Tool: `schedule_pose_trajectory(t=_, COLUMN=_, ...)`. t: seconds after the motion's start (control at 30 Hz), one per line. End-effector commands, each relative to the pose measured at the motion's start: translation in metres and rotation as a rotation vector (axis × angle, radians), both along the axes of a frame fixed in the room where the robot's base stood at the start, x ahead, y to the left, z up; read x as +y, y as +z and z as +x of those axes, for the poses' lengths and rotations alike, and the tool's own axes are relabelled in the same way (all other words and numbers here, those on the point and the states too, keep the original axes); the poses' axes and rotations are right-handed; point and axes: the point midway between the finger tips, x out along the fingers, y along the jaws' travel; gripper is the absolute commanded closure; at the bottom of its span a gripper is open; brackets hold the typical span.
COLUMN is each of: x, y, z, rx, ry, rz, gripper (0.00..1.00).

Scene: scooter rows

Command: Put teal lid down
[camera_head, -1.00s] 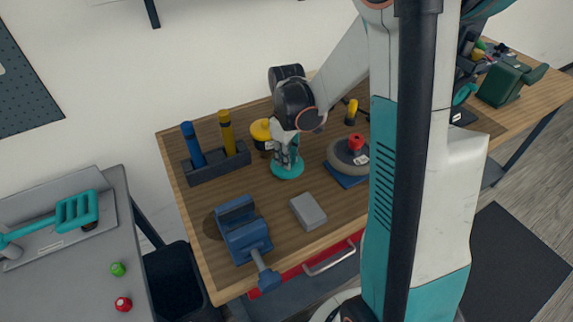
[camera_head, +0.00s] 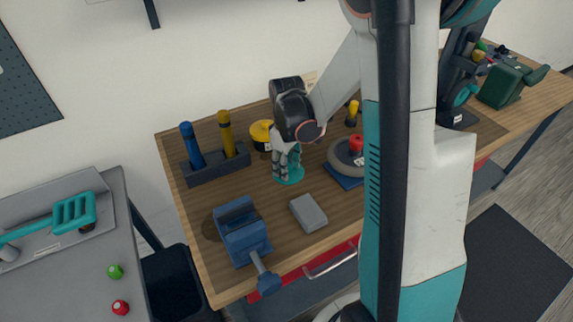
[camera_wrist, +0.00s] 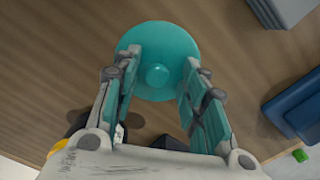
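The teal lid (camera_head: 293,181) lies flat on the wooden workbench (camera_head: 330,232), under my gripper (camera_head: 286,171). In the wrist view the lid (camera_wrist: 160,38) is a round disc with a small knob in the middle. My gripper (camera_wrist: 160,68) is open there, its two fingers on either side of the knob with a gap on each side. The fingers hide parts of the disc's left and right edges. Whether the fingertips touch the disc is hard to tell.
A grey block (camera_head: 308,213) and a blue vise (camera_head: 241,231) stand in front of the lid. A yellow-topped jar (camera_head: 261,132) is close behind it. A holder (camera_head: 217,165) with blue and yellow sticks is left. A grey wheel (camera_head: 343,156) on a blue pad is right.

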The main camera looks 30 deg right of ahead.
Motion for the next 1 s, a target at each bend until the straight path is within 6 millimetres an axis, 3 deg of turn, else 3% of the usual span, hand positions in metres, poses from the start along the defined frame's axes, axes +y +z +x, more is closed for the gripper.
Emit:
schedule_pose_trajectory(t=0.17, x=0.000, y=0.011, z=0.000, rx=0.000, ry=0.000, rz=0.000, gripper=0.60)
schedule_pose_trajectory(t=0.5, x=0.000, y=0.079, z=0.000, rx=0.000, ry=0.000, rz=0.000, gripper=0.60)
schedule_pose_trajectory(t=0.7, x=0.000, y=0.110, z=0.000, rx=0.000, ry=0.000, rz=0.000, gripper=0.60)
schedule_pose_trajectory(t=1.0, x=0.000, y=0.123, z=0.000, rx=0.000, ry=0.000, rz=0.000, gripper=0.60)
